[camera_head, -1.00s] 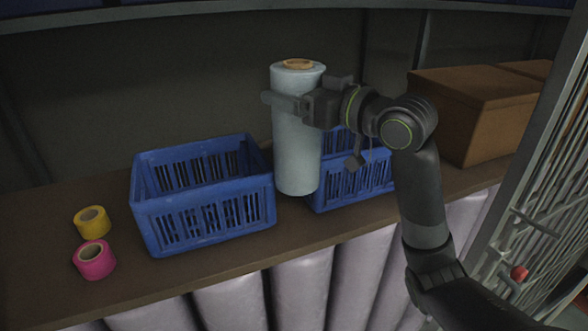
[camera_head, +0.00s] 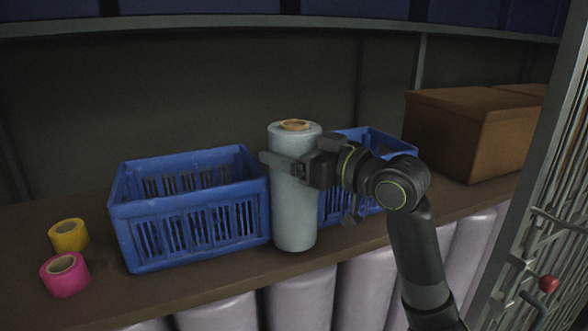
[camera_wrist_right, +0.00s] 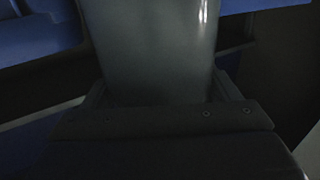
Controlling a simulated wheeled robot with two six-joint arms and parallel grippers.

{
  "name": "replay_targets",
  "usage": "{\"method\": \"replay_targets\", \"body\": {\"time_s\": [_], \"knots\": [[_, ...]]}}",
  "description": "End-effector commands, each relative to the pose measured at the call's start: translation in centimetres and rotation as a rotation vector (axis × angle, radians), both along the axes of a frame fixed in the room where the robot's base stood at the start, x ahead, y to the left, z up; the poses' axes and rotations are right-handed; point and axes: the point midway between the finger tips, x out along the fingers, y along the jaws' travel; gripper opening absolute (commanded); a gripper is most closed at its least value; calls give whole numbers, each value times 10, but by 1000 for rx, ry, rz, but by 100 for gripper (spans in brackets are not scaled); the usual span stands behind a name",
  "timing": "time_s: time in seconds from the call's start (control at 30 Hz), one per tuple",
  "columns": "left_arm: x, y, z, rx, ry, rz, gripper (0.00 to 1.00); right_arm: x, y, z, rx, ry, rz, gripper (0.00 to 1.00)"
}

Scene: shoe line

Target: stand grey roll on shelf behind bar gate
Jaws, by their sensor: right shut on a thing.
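The grey roll (camera_head: 295,220), a tall pale cylinder with a tan core at its top, is upright at the shelf (camera_head: 230,277) between two blue crates. My right gripper (camera_head: 288,166) is shut around its upper part. The roll's bottom is at the shelf's front part; I cannot tell if it touches the board. In the right wrist view the roll (camera_wrist_right: 155,50) fills the middle, between the fingers. The bar gate (camera_head: 530,225) stands at the right edge, with a red knob (camera_head: 548,284). My left gripper is not in view.
The left blue crate (camera_head: 195,235) and the right blue crate (camera_head: 375,143) flank the roll closely. A yellow tape roll (camera_head: 68,236) and a pink tape roll (camera_head: 65,275) lie at the left. Brown boxes (camera_head: 470,130) stand at the right. Pale rolls (camera_head: 300,300) stand below the shelf.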

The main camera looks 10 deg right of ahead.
Motion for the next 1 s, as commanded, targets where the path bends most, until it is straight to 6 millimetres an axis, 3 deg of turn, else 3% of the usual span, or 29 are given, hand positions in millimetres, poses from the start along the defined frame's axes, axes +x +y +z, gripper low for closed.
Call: {"method": "replay_targets", "body": {"time_s": [0.07, 0.5, 0.53, 0.63, 1.0], "knots": [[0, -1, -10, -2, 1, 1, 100, -1, 0, -10, 1, -4, 1, 20], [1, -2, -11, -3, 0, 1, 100, 0, 0, -13, 2, -4, 1, 20], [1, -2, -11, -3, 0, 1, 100, 0, 0, -13, 0, 0, 0, 86], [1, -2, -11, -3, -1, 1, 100, 0, 0, -13, 0, 0, 0, 99], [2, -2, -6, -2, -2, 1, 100, -4, -5, -9, -2, -1, -3, 100]]}}
